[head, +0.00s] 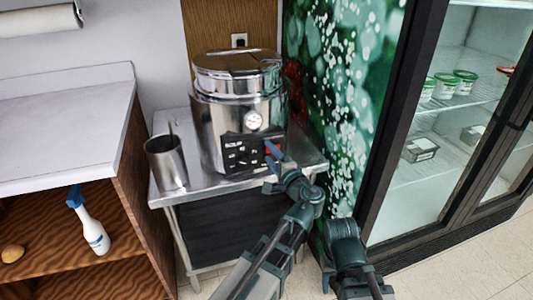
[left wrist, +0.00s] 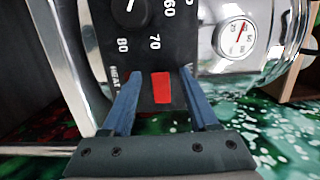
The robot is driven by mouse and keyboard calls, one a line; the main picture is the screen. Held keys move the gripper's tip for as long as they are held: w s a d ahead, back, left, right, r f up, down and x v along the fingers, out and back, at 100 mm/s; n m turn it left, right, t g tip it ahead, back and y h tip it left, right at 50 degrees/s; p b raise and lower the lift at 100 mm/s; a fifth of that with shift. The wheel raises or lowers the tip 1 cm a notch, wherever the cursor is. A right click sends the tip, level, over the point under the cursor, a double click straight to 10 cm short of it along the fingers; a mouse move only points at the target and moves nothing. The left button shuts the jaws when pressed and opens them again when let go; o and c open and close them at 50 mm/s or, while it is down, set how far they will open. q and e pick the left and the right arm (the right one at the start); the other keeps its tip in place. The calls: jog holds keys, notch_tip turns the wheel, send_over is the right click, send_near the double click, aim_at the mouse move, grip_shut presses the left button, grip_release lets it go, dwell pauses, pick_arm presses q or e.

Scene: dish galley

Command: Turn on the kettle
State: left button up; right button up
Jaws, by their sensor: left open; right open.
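The kettle (head: 212,125) is a large round steel pot with a lid, a dial gauge (head: 253,121) and a black control panel (head: 240,153). It stands on a small steel table (head: 205,190). A red switch (left wrist: 161,88) sits low on the panel beside the numbered knob (left wrist: 131,10). My left gripper (head: 272,154) is open in front of the panel. In the left wrist view its blue fingers (left wrist: 160,76) lie on either side of the red switch, with nothing held; contact cannot be told. My right gripper (head: 326,282) is low, away from the kettle, pointing down.
A steel canister (head: 166,163) with a utensil stands left of the kettle. A white counter (head: 65,130) with a spray bottle (head: 92,228) on its shelf is at left. A glass-door fridge (head: 430,150) is at right. A socket (head: 239,40) is on the wall behind.

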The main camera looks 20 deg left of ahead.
pick_arm(q)
grip_shut()
jog(key=shift+s, duration=0.1)
jog(key=shift+a+m+t+h, duration=0.15)
jog(key=shift+m+t+h, duration=0.15)
jog(key=shift+h, duration=0.3)
jog(key=shift+m+t, duration=0.3)
grip_release()
